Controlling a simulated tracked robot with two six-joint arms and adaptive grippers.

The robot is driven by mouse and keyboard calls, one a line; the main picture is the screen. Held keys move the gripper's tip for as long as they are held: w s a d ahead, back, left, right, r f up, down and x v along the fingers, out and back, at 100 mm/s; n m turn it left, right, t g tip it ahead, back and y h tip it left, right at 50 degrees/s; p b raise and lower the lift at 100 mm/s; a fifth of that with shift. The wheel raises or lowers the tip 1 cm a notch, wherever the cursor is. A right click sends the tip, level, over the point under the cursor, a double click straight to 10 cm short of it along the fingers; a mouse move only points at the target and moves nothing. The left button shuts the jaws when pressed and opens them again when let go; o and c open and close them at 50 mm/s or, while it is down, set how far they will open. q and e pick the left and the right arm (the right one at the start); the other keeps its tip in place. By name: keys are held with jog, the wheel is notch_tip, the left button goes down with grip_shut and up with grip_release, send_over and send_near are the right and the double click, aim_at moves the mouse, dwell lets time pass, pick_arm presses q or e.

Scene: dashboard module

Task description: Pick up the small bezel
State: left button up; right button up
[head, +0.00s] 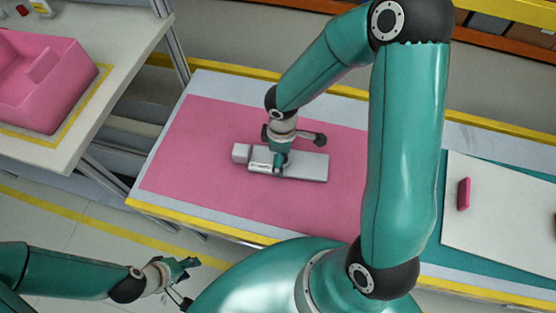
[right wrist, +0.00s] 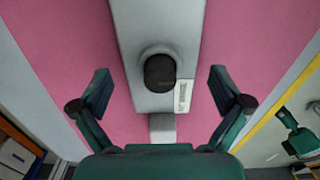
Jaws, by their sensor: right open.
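I cannot tell for sure which part is the small bezel. A long grey module (head: 308,165) lies on the pink mat (head: 205,135); a smaller grey block (head: 241,153) sits at its left end. My right gripper (right wrist: 160,90) is open above the module, one finger on each side, with nothing held. My left gripper (head: 180,278) is open and empty, low at the left, away from the mat and module.
A small pink piece (head: 463,193) lies on a white board (head: 495,230) at the right. A large pink bin (head: 45,85) stands on the left table (head: 105,95). The mat around the module is clear. My right arm hides part of the bench.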

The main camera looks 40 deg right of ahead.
jog(key=shift+f, duration=0.65)
jog(key=shift+s+r, duration=0.1)
jog(key=c, duration=1.6)
jog(key=shift+s, duration=0.1)
